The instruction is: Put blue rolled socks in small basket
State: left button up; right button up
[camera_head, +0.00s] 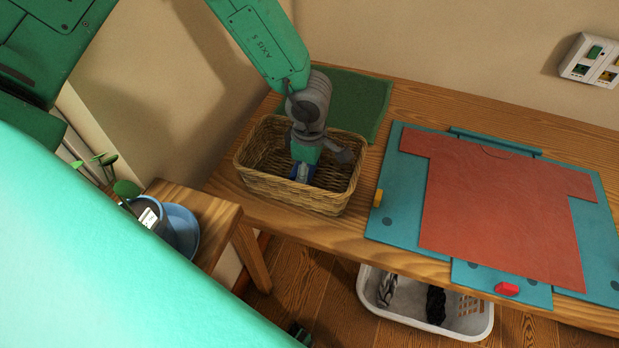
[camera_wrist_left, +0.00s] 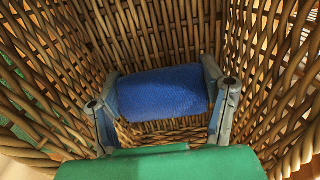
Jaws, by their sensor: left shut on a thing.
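The small wicker basket (camera_head: 262,188) stands on the wooden table, left of the folding board. My left gripper (camera_head: 304,172) reaches down inside it from above. In the left wrist view the gripper (camera_wrist_left: 165,108) is shut on the blue rolled socks (camera_wrist_left: 162,90), with one finger on each end of the roll. Woven walls surround the socks, and they are low in the basket; I cannot tell whether they touch its bottom. In the head view only a little blue of the socks shows beside the fingers. My right gripper is not in view.
A red shirt (camera_head: 495,205) lies on a teal folding board (camera_head: 392,212) to the right. A green cloth (camera_head: 352,100) lies behind the basket. A white laundry basket (camera_head: 455,325) is under the table. A blue container (camera_head: 184,230) stands on a low stand at left.

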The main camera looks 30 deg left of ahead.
pick_arm(q)
jog(key=shift+a+f, duration=0.1)
jog(key=shift+f, duration=0.3)
jog(key=shift+r, duration=0.2)
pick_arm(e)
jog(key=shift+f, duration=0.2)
pick_arm(q)
jog(key=o, duration=1.1)
jog(key=shift+f, duration=0.1)
jog(key=shift+r, duration=0.2)
notch_tip(320, 180, up, 12)
jog(key=p, duration=1.2)
jog(key=shift+p, duration=0.35)
jog(key=shift+f, duration=0.1)
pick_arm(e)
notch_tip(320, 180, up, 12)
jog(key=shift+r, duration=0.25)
